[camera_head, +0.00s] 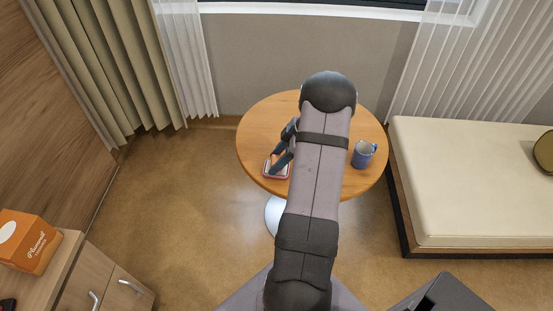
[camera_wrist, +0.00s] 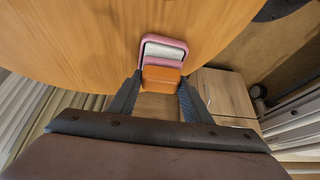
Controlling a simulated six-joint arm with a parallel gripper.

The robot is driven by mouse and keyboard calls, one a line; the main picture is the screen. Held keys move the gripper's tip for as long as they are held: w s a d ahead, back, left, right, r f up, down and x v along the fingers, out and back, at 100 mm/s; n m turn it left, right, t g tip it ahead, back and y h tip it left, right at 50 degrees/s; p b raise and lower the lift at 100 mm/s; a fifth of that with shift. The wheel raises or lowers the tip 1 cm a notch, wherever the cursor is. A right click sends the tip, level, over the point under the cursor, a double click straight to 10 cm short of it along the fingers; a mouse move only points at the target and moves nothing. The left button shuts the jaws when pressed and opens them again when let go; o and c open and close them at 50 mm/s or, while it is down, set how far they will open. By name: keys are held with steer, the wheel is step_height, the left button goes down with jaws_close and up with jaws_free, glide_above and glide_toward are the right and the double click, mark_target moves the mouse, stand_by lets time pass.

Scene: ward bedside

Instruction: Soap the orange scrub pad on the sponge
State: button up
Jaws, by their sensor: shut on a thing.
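My gripper (camera_wrist: 160,81) is shut on the orange scrub pad (camera_wrist: 161,74), which sits between its two fingertips in the wrist view. Just beyond the pad is a pink-rimmed dish (camera_wrist: 186,44) with a whitish sponge (camera_wrist: 165,51) in it. The pad overlaps the near edge of the dish in this view; I cannot tell if it touches the sponge. In the head view my gripper (camera_head: 281,158) is over the dish (camera_head: 268,177) near the left front edge of the round table (camera_head: 262,130). The pad cannot be made out there.
A blue mug (camera_head: 362,155) stands on the table's right side, beyond my arm. A bed or couch (camera_head: 470,180) is to the right of the table. An orange box (camera_head: 28,240) stands on a wooden cabinet (camera_head: 95,285) at lower left. My arm hides the table's middle.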

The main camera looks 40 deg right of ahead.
mark_target(277, 159)
steer(key=shift+w+d+r+p, duration=0.1)
steer(key=shift+r+p, duration=1.25)
steer(key=shift+r, duration=2.05)
